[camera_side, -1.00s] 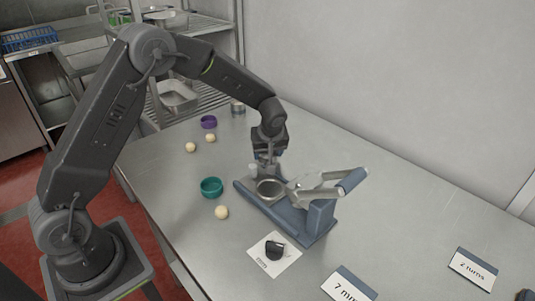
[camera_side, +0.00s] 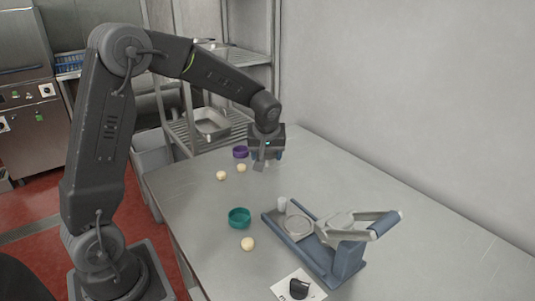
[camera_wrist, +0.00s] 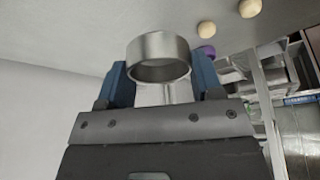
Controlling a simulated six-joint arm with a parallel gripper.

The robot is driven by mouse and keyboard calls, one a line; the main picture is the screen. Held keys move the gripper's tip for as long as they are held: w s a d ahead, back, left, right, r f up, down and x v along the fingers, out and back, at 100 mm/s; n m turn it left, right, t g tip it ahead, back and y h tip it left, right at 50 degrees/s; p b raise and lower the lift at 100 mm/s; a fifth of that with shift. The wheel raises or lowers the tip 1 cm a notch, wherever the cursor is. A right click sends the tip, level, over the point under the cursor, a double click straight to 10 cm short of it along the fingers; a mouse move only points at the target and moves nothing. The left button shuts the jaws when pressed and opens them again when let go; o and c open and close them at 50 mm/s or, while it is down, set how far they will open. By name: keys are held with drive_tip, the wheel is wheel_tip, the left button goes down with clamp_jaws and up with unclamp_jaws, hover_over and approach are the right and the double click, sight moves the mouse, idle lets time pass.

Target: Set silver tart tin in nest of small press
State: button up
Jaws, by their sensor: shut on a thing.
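The silver tart tin (camera_wrist: 158,50) is a small round metal ring between the two blue fingers of my gripper (camera_wrist: 161,76) in the wrist view. My gripper (camera_side: 265,160) is shut on it at the back of the table in the side view, where the gripper mostly hides the tin. The small press (camera_side: 330,256) stands nearer the camera, to the right of and apart from my gripper. Its round nest (camera_side: 298,227) shows as a pale ring on the blue base. Its lever, with a blue handle (camera_side: 384,223), is raised off the nest to the right.
A teal tin (camera_side: 239,218) and a dough ball (camera_side: 247,244) are left of the press. A purple tin (camera_side: 240,152) and two dough balls (camera_side: 241,168) lie left of my gripper. A white card (camera_side: 283,290) with a dark knob is in front. The table's right side is clear.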

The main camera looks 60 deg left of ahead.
sight(299, 221)
drive_tip(key=s+d+f+m, duration=0.1)
drive_tip(key=d+m, duration=0.1)
drive_tip(key=d, duration=0.6)
drive_tip(key=s+d+m+t+h, duration=0.1)
drive_tip(key=d+m, duration=0.2)
drive_tip(key=d, duration=0.6)
drive_tip(key=shift+s+d+f+h, duration=0.15)
drive_tip(key=shift+s+f+h, duration=0.15)
drive_tip(key=shift+f, duration=2.85)
drive_tip(key=shift+f, duration=0.7)
drive_tip(key=o, duration=1)
drive_tip(key=shift+o, duration=0.4)
wheel_tip(299, 221, up, 7)
